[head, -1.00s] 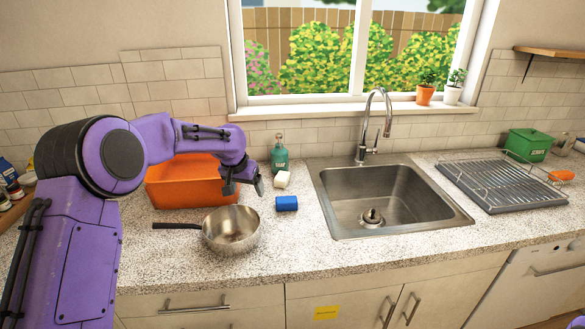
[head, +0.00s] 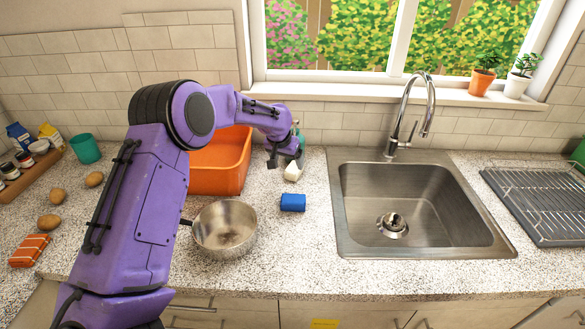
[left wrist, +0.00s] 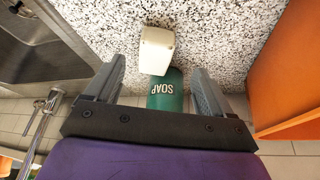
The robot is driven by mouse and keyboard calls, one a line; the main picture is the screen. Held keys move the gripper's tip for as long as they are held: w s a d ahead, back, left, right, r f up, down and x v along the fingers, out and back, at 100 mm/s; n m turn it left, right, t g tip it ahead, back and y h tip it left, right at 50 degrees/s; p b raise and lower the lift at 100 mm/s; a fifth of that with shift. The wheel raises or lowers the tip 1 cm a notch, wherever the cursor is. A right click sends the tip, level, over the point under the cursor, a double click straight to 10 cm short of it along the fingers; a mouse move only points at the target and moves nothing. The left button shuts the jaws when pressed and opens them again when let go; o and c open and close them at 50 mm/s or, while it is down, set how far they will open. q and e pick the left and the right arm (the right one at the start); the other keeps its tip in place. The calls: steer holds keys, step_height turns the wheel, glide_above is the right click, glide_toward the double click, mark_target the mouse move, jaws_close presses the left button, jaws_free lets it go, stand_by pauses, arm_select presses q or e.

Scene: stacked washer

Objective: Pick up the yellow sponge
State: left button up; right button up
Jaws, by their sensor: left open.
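A pale cream-yellow block (head: 293,171), the thing that best fits the yellow sponge, sits on the speckled counter behind a blue sponge (head: 293,202). In the left wrist view the block (left wrist: 157,50) is upright in front of a green soap bottle (left wrist: 166,92), ahead of and between the finger lines. My left gripper (head: 285,160) is open and empty, pointing down just above and beside the block, partly covering it and the bottle in the head view. Its two fingers (left wrist: 157,74) also show in the left wrist view. My right gripper is not in view.
An orange basin (head: 225,165) stands left of the gripper. A steel pan (head: 225,228) is nearer the front. The sink (head: 420,205) with its tap (head: 405,125) is to the right. Potatoes, a striped cloth (head: 29,250) and a green cup (head: 85,148) are far left.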

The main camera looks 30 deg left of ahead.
mark_target(292, 170)
arm_select(q)
steer(key=x, duration=0.4)
steer(key=p+x, duration=0.1)
steer(key=x, duration=0.1)
steer(key=shift+w+d, duration=0.25)
steer(key=shift+w, duration=0.1)
steer(key=shift+w+f, duration=0.15)
steer(key=shift+f, duration=0.05)
steer(key=shift+s+a+r, duration=0.1)
steer(key=shift+s+r, duration=0.25)
steer(key=shift+s, duration=0.1)
steer(key=shift+c, duration=0.7)
steer(key=shift+s+r, duration=0.1)
steer(key=shift+s, duration=0.05)
steer(key=c, duration=1)
steer(key=shift+c, duration=0.3)
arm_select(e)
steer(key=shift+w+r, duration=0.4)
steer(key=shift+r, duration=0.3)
